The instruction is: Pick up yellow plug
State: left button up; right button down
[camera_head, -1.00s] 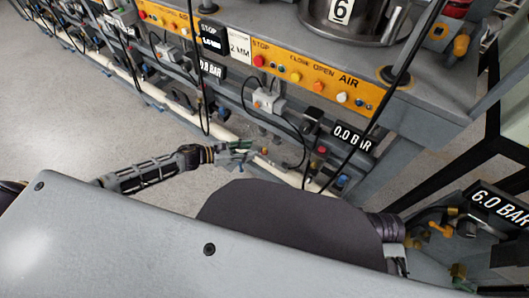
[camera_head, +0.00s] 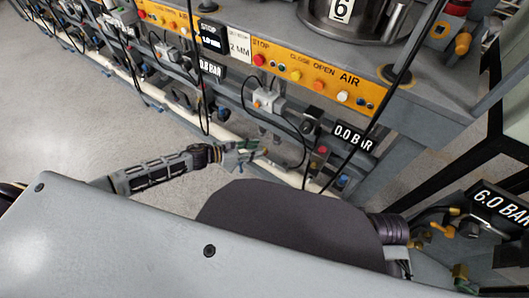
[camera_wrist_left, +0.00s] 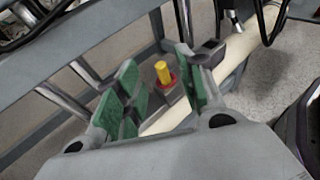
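The yellow plug (camera_wrist_left: 162,73) shows in the left wrist view as a small upright yellow cylinder with a red ring at its base, set on a grey fitting. My left gripper (camera_wrist_left: 158,92) is open, its green-padded fingers on either side of the plug in the picture. The plug appears just beyond the fingertips; no contact is visible. In the head view my left gripper (camera_head: 248,155) is low beside the machine's lower pipe; the plug is too small to make out clearly there. I cannot make out my right gripper.
The machine's orange button panel (camera_head: 315,80) is above my left gripper. A white pipe (camera_head: 225,128) runs along the machine's base. Black cables (camera_head: 206,105) hang in front. A 0.0 BAR display (camera_head: 354,138) is to the right. Open grey floor (camera_head: 70,110) lies to the left.

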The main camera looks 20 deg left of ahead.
pick_arm(q)
jog(key=shift+x, duration=1.6)
jog(key=shift+c, duration=0.5)
grip_shut()
